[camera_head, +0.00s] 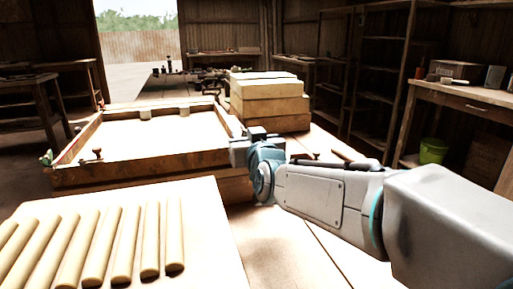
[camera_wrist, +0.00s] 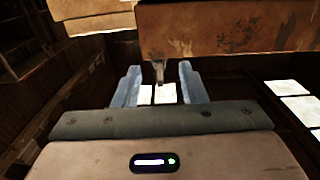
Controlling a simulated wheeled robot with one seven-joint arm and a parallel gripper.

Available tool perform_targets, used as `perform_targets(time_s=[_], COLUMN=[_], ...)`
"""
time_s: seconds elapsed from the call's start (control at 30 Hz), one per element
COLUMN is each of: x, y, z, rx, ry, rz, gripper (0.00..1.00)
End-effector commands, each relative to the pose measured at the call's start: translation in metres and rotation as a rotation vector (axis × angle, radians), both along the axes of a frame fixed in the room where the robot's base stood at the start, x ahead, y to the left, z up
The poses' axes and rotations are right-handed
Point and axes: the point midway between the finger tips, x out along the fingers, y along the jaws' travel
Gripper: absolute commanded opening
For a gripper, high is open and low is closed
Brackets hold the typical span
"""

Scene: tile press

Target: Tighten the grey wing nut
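A small grey metal piece (camera_wrist: 159,72), which looks like the grey wing nut on its bolt, shows at the edge of the wooden press frame (camera_wrist: 230,28) in the wrist view. My gripper (camera_wrist: 160,80) is open, with one blue-grey finger on each side of this piece and a visible gap to each. In the head view my gripper (camera_head: 243,149) is at the front right corner of the press frame (camera_head: 150,171) and hides that corner and the nut. A brownish wing nut (camera_head: 97,154) sits at the frame's front left, and a greenish one (camera_head: 47,158) at its left side.
A pale board (camera_head: 205,235) with several round rods (camera_head: 125,245) lies in front of the press. Stacked wooden blocks (camera_head: 268,103) stand behind my gripper. Dark-handled tools (camera_head: 345,156) lie on the table behind my arm. A green bucket (camera_head: 433,150) stands by the right bench.

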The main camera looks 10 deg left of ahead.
Motion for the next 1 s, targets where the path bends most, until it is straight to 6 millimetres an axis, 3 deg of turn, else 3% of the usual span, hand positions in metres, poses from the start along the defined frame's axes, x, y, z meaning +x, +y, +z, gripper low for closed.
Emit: perform_targets(time_s=[0.3,0.5,1.0], x=[-0.050,-0.069,-0.075], y=[-0.030,-0.040,-0.044], z=[0.002,0.001,0.001], rx=[0.001,0.001,0.000], ry=[-0.001,-0.001,0.001], rz=[0.000,0.001,0.001], gripper=[0.38,0.38,0.38])
